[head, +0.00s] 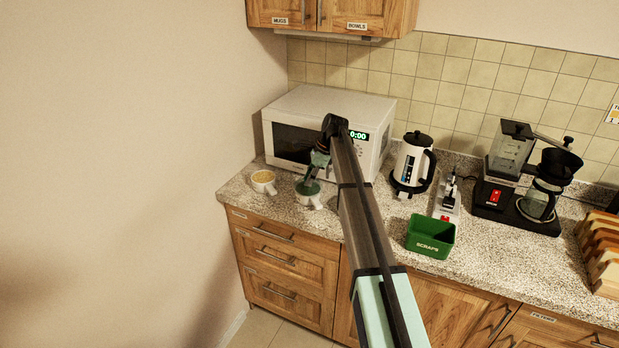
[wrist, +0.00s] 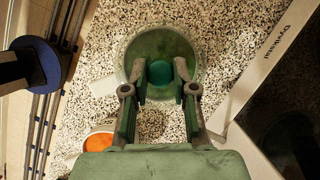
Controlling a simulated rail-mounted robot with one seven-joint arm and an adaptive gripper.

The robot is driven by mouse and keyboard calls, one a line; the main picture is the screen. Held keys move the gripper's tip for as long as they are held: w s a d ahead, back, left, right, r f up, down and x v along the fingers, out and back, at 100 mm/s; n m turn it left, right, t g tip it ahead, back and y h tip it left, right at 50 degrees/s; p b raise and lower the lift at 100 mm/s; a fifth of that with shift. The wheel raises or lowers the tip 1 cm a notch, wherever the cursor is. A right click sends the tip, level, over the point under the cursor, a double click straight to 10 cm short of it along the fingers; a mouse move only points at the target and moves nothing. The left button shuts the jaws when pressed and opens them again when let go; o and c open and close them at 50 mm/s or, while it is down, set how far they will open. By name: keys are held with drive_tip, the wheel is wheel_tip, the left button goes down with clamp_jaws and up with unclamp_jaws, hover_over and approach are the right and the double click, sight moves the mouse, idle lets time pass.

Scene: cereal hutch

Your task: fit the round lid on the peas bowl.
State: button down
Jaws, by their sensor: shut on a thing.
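The round lid (wrist: 140,50) is see-through with a green knob (wrist: 160,73). My gripper (wrist: 160,82) is shut on the knob, with a finger on each side. The lid is over the peas bowl, whose green contents show through it and whose pale handle (wrist: 104,86) sticks out to the left in the wrist view. In the head view, my gripper (head: 311,181) points down at the white peas bowl (head: 314,203), and the lid (head: 306,188) covers its top. I cannot tell whether the lid is seated on the rim or slightly above it.
A bowl of yellow-orange food (head: 263,180) stands just left. The microwave (head: 330,125) is close behind. A kettle (head: 412,164), a green scraps bin (head: 430,237) and a coffee maker (head: 520,180) stand to the right. Speckled counter is free around the bowls.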

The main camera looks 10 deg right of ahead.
drive_tip(key=c, duration=0.8)
unclamp_jaws()
drive_tip(key=shift+c, duration=0.2)
